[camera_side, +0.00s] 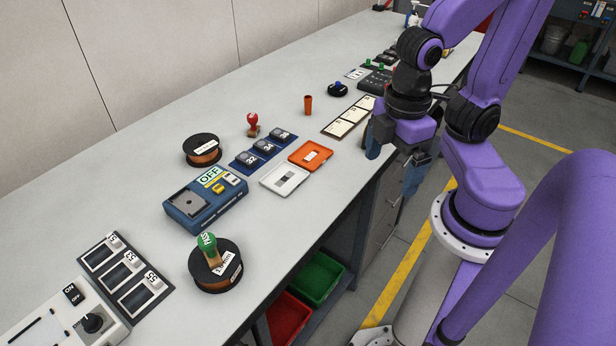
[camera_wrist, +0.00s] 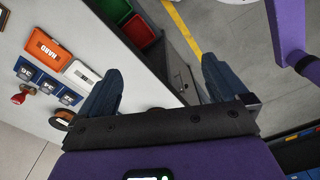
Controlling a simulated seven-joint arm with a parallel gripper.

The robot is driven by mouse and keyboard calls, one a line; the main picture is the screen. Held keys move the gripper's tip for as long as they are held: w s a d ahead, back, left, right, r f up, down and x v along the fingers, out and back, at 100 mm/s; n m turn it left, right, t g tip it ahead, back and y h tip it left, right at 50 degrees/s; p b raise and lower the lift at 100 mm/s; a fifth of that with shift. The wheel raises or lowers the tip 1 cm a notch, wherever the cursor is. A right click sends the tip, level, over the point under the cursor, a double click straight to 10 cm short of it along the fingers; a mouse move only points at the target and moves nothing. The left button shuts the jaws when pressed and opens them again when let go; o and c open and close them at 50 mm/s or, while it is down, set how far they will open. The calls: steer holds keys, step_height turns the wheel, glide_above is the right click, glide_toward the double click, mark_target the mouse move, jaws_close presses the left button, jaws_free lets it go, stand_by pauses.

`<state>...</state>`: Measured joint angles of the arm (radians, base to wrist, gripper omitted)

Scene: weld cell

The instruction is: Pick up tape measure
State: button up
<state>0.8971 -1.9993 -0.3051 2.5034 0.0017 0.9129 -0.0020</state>
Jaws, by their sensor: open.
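I cannot pick out a tape measure with certainty in either view. A small dark round item with a blue top (camera_side: 338,89) lies on the bench left of my arm; I cannot tell what it is. My gripper (camera_side: 393,158) is at the front edge of the bench, right of the cream cards. Its blue fingers are spread apart with nothing between them. In the wrist view my gripper (camera_wrist: 162,68) is also open and empty, with the bench front and the floor behind the fingers.
The bench (camera_side: 130,160) holds a blue OFF device (camera_side: 205,203), spools (camera_side: 203,149), a green-handled stamp (camera_side: 207,246), a red stamp (camera_side: 253,124), an orange case (camera_side: 311,155), a white case (camera_side: 285,180) and an orange cup (camera_side: 308,105). Green (camera_side: 318,277) and red (camera_side: 288,317) bins sit below.

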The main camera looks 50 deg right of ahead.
stand_by(0.3)
steer(key=c, duration=0.7)
steer(key=shift+w, duration=0.1)
steer(key=w+d+f+n+h, duration=0.2)
steer(key=w+d+f+h, duration=0.1)
steer(key=w+d+h, duration=0.1)
steer(key=w+d+f+n+t+h, duration=0.1)
steer(key=w+d+f+n+h, duration=0.2)
steer(key=w+d+f+h, duration=0.1)
steer(key=w+d+f+n+t+h, duration=0.1)
steer(key=w+d+f+n+h, duration=0.1)
steer(key=w+d+f+h, duration=0.2)
steer(key=shift+w+d+f+h, duration=0.1)
steer(key=shift+w+d+h, duration=0.15)
steer(key=shift+d+h, duration=0.25)
steer(key=shift+w+d+f+h, duration=0.1)
steer(key=shift+w+d+h, duration=0.2)
steer(key=shift+d, duration=0.25)
steer(key=shift+n, duration=0.3)
steer(key=x, duration=1.2)
steer(key=shift+w+d, duration=0.1)
steer(key=shift+w, duration=0.1)
steer(key=shift+w+x, duration=0.15)
steer(key=shift+x, duration=1.15)
steer(key=shift+w+x, duration=0.2)
steer(key=shift+x, duration=1.15)
